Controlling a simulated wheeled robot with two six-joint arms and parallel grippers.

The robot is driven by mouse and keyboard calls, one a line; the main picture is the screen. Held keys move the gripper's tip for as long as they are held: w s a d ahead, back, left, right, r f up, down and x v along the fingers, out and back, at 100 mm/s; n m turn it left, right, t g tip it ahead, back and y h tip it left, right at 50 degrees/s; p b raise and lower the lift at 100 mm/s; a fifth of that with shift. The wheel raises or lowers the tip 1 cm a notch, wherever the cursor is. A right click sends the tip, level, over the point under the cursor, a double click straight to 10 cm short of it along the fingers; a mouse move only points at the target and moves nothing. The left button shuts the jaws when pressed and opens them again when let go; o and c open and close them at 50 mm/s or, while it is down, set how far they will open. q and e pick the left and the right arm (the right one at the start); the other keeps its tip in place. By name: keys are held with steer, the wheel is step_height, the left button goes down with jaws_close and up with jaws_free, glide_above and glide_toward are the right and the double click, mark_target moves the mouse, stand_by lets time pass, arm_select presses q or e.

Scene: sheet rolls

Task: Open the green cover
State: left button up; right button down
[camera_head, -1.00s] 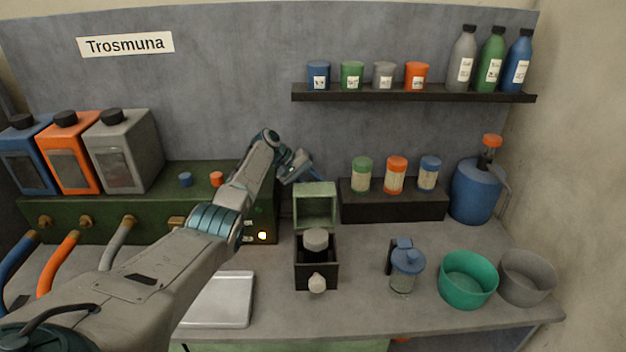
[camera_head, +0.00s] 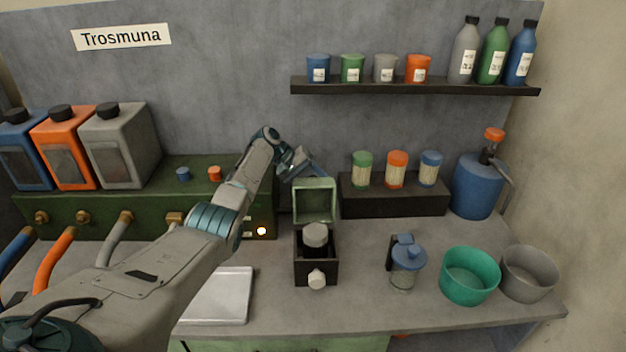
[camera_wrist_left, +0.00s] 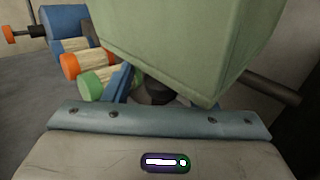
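The green cover (camera_head: 315,202) stands upright at the back of a small black box (camera_head: 316,268), its hollow inner side facing me. The box is open at the top. My left gripper (camera_head: 315,172) is behind the cover's upper edge, at or very close to it. In the left wrist view the cover (camera_wrist_left: 180,45) fills the upper middle and hides most of the fingers. One blue finger (camera_wrist_left: 121,84) shows at its left. Contact and finger opening cannot be made out. My right gripper is not in view.
A grey knob (camera_head: 315,236) sits in the box and a pale knob (camera_head: 317,279) is on its front. A dark stand (camera_head: 395,203) with jars is close behind right. A blue-lidded jar (camera_head: 407,262) and a green bowl (camera_head: 469,275) stand right. A metal tray (camera_head: 220,297) lies left.

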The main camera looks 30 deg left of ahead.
arm_select(q)
steer(key=shift+r, duration=0.2)
steer(key=b+v, duration=0.3)
steer(key=v, duration=0.7)
steer(key=shift+a+r, duration=0.2)
steer(key=shift+a, duration=0.05)
steer(key=shift+s, duration=0.1)
